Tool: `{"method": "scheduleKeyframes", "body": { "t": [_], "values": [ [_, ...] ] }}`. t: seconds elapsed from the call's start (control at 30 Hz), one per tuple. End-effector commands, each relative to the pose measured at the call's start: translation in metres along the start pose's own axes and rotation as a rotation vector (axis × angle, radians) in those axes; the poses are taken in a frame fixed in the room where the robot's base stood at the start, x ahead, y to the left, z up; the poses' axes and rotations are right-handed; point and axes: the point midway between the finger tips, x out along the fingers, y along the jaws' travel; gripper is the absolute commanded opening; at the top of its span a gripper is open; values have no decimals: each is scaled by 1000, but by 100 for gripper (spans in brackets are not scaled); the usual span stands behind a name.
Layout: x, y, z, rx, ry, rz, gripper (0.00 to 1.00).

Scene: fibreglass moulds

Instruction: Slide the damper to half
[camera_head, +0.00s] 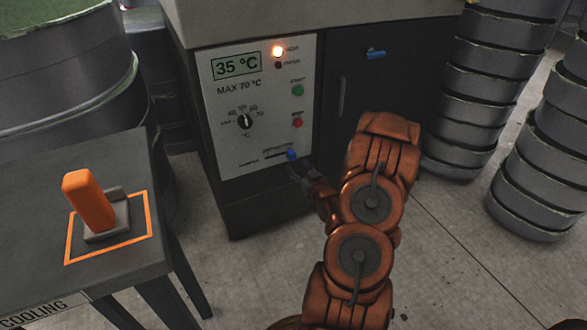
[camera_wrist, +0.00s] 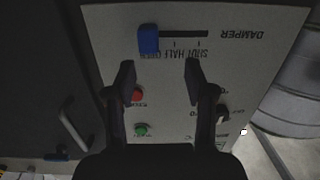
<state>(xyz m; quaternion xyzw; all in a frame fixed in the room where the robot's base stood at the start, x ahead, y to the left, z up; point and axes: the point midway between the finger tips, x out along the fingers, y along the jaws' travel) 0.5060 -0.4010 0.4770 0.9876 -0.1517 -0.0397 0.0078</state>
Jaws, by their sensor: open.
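The damper is a dark horizontal slot with a blue slider knob (camera_head: 291,154) low on the white control panel (camera_head: 222,165). The knob sits at the slot's right end in the head view. In the wrist view the panel appears upside down, and the knob (camera_wrist: 148,39) is at the slot's left end, away from the DAMPER label. The labels by the slot read SHUT, HALF and OPEN, and the knob is at the OPEN end. My gripper (camera_wrist: 160,78) is open and empty, its fingertips short of the knob. In the head view my gripper (camera_head: 302,178) is just below the knob.
A dial (camera_head: 245,121), a green button (camera_head: 298,90) and a red button (camera_head: 298,123) are above the slot. A dark door (camera_head: 375,90) with a blue latch is to the right. A table (camera_head: 130,170) with an orange handle (camera_head: 88,200) stands left. Stacked grey moulds (camera_head: 480,90) stand right.

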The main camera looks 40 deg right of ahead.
Motion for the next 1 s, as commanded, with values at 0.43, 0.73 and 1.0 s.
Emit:
{"method": "scheduleKeyframes", "body": {
  "t": [0.43,0.73,1.0],
  "values": [
    [11,13,9,28,81,29,54],
    [48,14,7,29,79,31,54],
    [68,15,5,28,76,29,54]
  ]
}}
